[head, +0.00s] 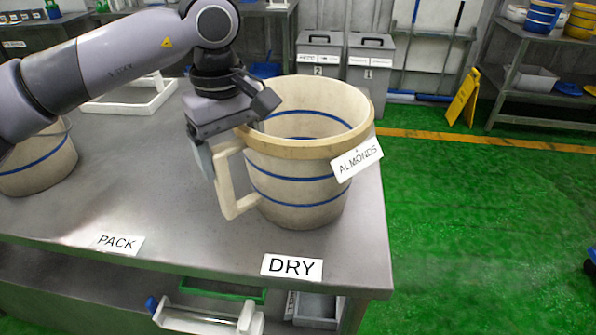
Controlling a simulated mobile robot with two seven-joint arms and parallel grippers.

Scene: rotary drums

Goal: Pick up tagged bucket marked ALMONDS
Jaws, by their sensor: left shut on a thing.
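The cream bucket (290,195) with blue bands and a tan rim stands upright at the right end of the metal table, behind the DRY label (291,266). A white tag reading ALMONDS (357,159) hangs at its right front. Its squared handle (228,185) points left. My left gripper (232,130) is shut on the bucket at its left side, where the handle meets the rim. The gripper body hides part of the exact contact. The bucket seems to rest on the table. My right gripper is out of view.
Another cream bucket (40,165) stands at the table's left, partly behind my arm. A PACK label (119,243) marks the front edge, and a white frame (130,104) lies at the back. Grey bins (370,65) stand behind. Green floor is open to the right, with a yellow sign (464,97).

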